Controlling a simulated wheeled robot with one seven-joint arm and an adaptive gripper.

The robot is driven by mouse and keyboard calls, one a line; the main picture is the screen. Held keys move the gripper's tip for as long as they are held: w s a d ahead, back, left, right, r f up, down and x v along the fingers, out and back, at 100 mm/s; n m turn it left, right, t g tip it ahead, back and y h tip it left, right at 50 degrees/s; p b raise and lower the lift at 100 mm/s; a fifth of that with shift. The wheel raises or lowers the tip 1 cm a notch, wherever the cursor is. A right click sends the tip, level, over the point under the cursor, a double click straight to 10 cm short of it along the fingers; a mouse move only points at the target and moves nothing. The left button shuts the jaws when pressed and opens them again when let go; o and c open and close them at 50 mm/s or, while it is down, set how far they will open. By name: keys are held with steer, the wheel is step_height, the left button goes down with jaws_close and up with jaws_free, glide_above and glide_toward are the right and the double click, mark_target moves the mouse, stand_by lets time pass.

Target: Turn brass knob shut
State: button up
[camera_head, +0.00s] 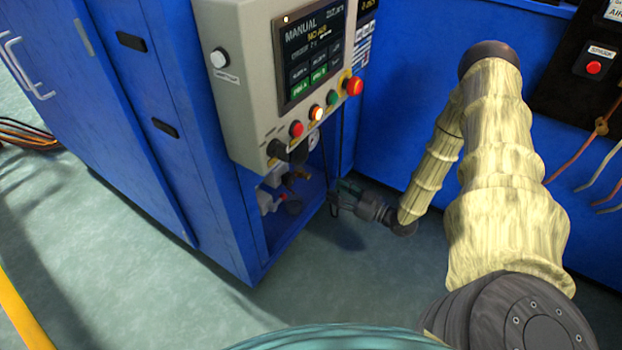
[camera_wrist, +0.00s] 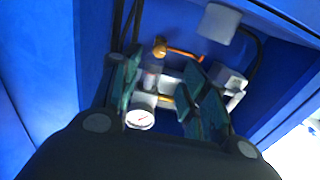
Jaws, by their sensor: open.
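A small brass knob (camera_wrist: 160,47) shows in the wrist view beyond and between my fingertips, inside the blue cabinet's recess. A brass-coloured part (camera_head: 299,173) in the recess under the control box is small and dim in the head view; I cannot tell whether it is the same knob. My gripper (camera_wrist: 160,72) is open, with one finger on each side and nothing between them. In the head view my gripper (camera_head: 346,190) is low, just right of the recess opening. No contact with the knob is visible.
A white round gauge (camera_wrist: 140,119) sits low between my fingers in the wrist view. The grey control box (camera_head: 250,85) with screen and buttons overhangs the recess (camera_head: 278,228). Blue walls stand left and behind. The green floor (camera_head: 330,280) in front is clear.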

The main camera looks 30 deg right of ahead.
mark_target(309, 177)
steer(key=b+x, duration=0.3)
steer(key=x, duration=0.5)
steer(key=shift+w+a+f+b, duration=0.1)
steer(key=shift+w+b, duration=0.1)
steer(key=shift+b, duration=0.2)
steer(key=shift+w+a, duration=0.2)
steer(key=shift+w, duration=0.35)
steer(key=shift+c, duration=0.2)
jaws_close()
